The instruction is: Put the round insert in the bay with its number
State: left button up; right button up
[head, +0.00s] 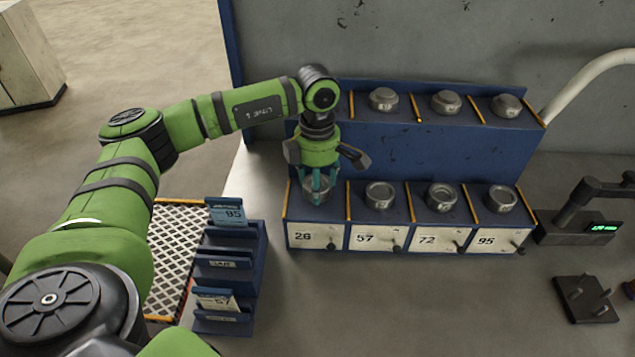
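The blue rack has a front row of bays with white number plates: 26 (316,236), 57 (376,238), 72 (441,240) and 95 (499,241). My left gripper (318,190) points down over bay 26, its teal fingers beside a round metal insert (314,184) there. Whether the fingers grip it or the insert rests in the bay is unclear. Round inserts also sit at bay 57 (380,195), bay 72 (441,196) and bay 95 (502,199). My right gripper is out of view.
The raised back row (430,130) holds more round pieces; my arm hides its left end. A blue card holder (235,270) with cards reading 95 (229,212) and 57 (216,300) stands at left. A device with a green display (600,228) is at right.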

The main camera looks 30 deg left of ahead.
pick_arm(q)
jog(key=shift+f, duration=0.75)
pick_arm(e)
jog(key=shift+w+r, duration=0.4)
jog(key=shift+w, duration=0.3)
pick_arm(q)
jog(key=shift+f, duration=0.15)
jog(key=o, duration=1.7)
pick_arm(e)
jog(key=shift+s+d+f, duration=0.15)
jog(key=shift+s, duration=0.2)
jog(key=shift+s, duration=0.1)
